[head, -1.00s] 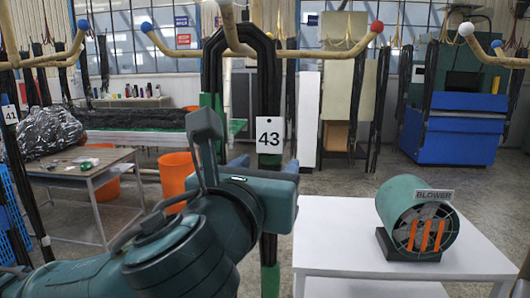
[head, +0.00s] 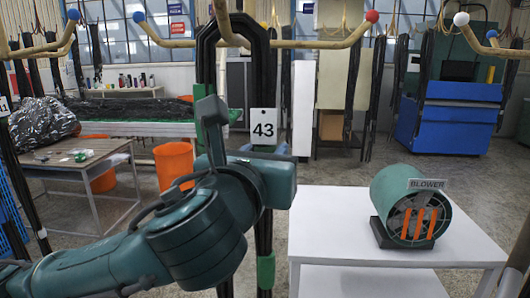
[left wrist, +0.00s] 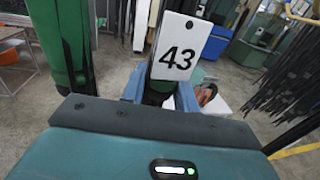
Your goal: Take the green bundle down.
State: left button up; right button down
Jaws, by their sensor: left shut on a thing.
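The bundle is a loop of black hoses (head: 262,70) with green bands (head: 265,270), hanging from a wooden peg rack (head: 225,22). A white tag marked 43 (head: 263,126) hangs on its right strand. My left gripper (head: 268,150) is at that strand just below the tag, partly hidden behind my wrist. In the left wrist view my blue fingers (left wrist: 158,96) are on both sides of the dark strand, shut on it, and the tag covers part of the grip. The other strand's green band (left wrist: 55,40) stands close on the left. My right gripper is out of view.
A white table (head: 345,225) with a green blower (head: 412,205) stands right of the bundle. Other hose bundles hang from pegs with red, white and blue ball ends (head: 372,16). A wooden table (head: 80,155) and orange bin (head: 174,163) stand left.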

pick_arm(q)
grip_shut()
jog(key=shift+o, duration=1.1)
grip_release()
grip_shut()
